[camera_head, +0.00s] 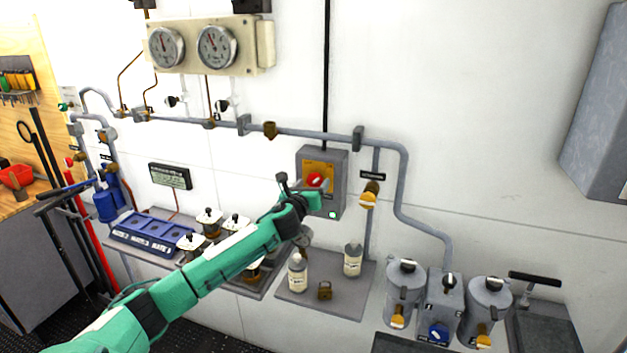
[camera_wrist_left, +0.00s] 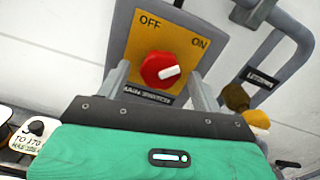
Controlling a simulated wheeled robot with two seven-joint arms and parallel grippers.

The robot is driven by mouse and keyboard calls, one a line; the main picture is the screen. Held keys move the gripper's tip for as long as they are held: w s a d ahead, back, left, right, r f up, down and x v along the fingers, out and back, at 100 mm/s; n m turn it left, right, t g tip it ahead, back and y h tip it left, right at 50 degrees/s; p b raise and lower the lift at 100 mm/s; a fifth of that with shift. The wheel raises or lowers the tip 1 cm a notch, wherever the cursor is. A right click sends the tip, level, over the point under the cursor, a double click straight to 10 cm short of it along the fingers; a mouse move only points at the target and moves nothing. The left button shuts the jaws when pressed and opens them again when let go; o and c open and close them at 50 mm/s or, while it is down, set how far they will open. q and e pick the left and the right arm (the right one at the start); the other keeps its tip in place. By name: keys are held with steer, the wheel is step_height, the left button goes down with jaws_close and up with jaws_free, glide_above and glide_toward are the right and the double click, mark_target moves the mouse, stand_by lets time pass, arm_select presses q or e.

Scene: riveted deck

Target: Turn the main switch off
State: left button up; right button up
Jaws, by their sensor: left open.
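The main switch is a grey box (camera_head: 336,203) on the white wall with a yellow plate (camera_head: 318,170) and a red knob (camera_head: 315,180). In the left wrist view the plate reads OFF at the upper left and ON at the upper right. The red knob (camera_wrist_left: 157,70) has a white pointer (camera_wrist_left: 170,72) that lies toward the ON side. My left gripper (camera_head: 300,187) is open in front of the switch. In the left wrist view its fingers (camera_wrist_left: 160,76) stand on either side of the knob; contact cannot be told.
A grey pipe (camera_head: 400,190) and a brass valve (camera_head: 369,194) are right of the switch. Gauges (camera_head: 216,47) hang above left. The wall to the right is mostly bare.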

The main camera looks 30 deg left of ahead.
arm_select(q)
steer(key=shift+w+a, duration=0.15)
steer(key=shift+w, duration=0.65)
arm_select(e)
steer(key=shift+a+r, duration=0.25)
steer(key=shift+a, duration=0.05)
arm_select(q)
steer(key=c, duration=1)
